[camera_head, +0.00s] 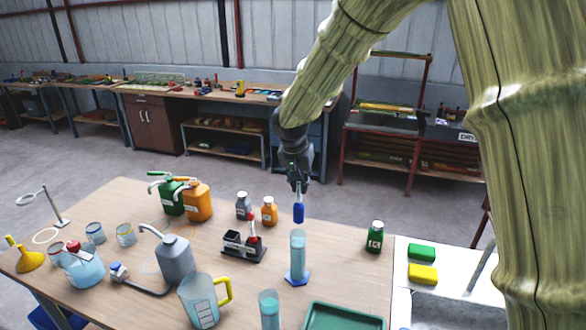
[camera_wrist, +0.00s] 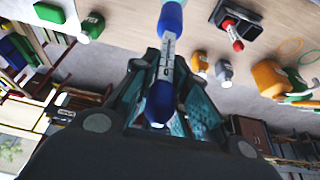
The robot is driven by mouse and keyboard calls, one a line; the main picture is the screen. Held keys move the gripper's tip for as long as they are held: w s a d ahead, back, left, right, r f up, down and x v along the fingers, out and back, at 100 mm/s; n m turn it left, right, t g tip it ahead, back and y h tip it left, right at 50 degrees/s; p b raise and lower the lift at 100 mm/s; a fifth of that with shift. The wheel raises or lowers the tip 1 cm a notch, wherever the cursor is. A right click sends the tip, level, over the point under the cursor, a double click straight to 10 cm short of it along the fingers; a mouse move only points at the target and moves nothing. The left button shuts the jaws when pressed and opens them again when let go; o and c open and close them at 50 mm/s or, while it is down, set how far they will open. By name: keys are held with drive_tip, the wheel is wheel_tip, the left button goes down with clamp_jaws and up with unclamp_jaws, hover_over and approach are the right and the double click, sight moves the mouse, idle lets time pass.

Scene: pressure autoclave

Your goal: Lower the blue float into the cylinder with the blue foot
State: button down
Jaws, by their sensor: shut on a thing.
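The blue float (camera_head: 298,213) hangs roughly upright from my gripper (camera_head: 298,182), its blue bulb lowest. In the wrist view the float (camera_wrist: 167,58) shows a pale scaled stem between a blue upper end and a blue bulb. My gripper (camera_wrist: 163,100) is shut around its upper end. The cylinder with the blue foot (camera_head: 298,258) stands upright on the table, holding pale blue liquid. In the head view the bulb is just above its mouth, with a small gap. Exact alignment in depth cannot be told.
A black rack (camera_head: 244,247) with a red-topped item stands left of the cylinder. A second cylinder (camera_head: 269,309), a yellow-handled jug (camera_head: 200,302) and a green tray (camera_head: 342,318) are in front. A green bottle (camera_head: 375,237) stands right, with clear tabletop between.

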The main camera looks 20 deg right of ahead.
sight(300, 196)
drive_tip(key=shift+s+r, duration=0.75)
drive_tip(key=shift+w+a+f, duration=0.15)
drive_tip(key=shift+w+f, duration=0.75)
drive_tip(key=shift+f, duration=0.2)
drive_tip(key=shift+s+f+b, duration=0.2)
drive_tip(key=shift+s+b, duration=0.4)
drive_tip(key=shift+b+x, duration=0.35)
drive_tip(key=shift+x, duration=0.5)
drive_tip(key=shift+s+a+f+b, duration=0.15)
drive_tip(key=shift+f+b, duration=0.55)
drive_tip(key=shift+f, duration=0.4)
wheel_tip(300, 196, down, 11)
drive_tip(key=b, duration=0.6)
